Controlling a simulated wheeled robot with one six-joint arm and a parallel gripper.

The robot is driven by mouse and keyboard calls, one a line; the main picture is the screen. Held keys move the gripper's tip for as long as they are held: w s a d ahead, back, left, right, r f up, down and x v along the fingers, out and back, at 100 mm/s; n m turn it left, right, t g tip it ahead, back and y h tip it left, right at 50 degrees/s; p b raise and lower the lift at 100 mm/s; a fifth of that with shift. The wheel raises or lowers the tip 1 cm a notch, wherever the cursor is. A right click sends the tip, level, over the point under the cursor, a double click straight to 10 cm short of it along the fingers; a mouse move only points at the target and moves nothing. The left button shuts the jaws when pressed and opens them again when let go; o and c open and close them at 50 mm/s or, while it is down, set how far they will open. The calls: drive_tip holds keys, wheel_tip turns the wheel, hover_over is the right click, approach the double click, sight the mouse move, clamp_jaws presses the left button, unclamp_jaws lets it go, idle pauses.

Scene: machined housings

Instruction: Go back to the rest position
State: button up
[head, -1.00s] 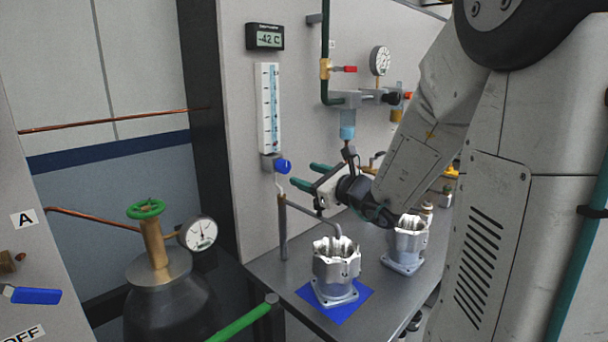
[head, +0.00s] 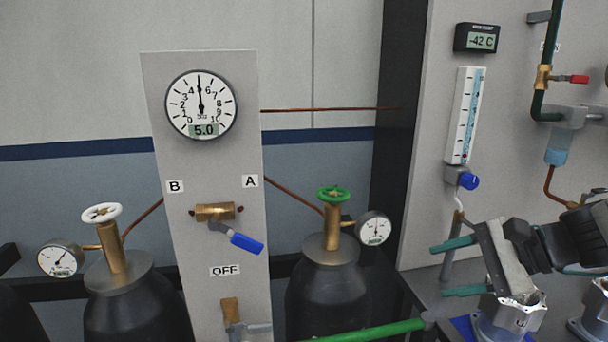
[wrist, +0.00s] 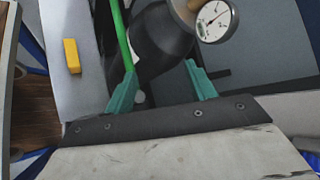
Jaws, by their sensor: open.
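My gripper (head: 455,268) is at the right of the head view, with its two green fingers spread apart and pointing left. Nothing is between them. In the wrist view my gripper (wrist: 160,85) is also open and empty. It is in front of the upright panel with the blue-knobbed flow meter (head: 466,115). A silver machined housing (head: 512,315) stands on a blue mat (head: 463,326) below it, partly hidden by the gripper and cut by the frame. A second housing (head: 598,300) shows at the right edge.
A panel with a round dial (head: 201,104) reading 5.0 and a blue-handled valve (head: 245,242) stands left of centre. Dark gas cylinders (head: 325,290) flank it, one with a green handwheel (head: 333,194), one with a white handwheel (head: 102,213). A green rail (head: 370,331) crosses the lower front.

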drive_tip(key=s+d+r+n+g+h, duration=0.1)
drive_tip(key=s+n+g+h, duration=0.3)
drive_tip(key=s+n+h, duration=0.5)
drive_tip(key=s+n, duration=0.4)
drive_tip(key=s, duration=0.3)
drive_tip(key=shift+s+d+n+h, duration=0.15)
drive_tip(key=shift+d+n+h, duration=0.15)
drive_tip(key=shift+n+h, duration=0.1)
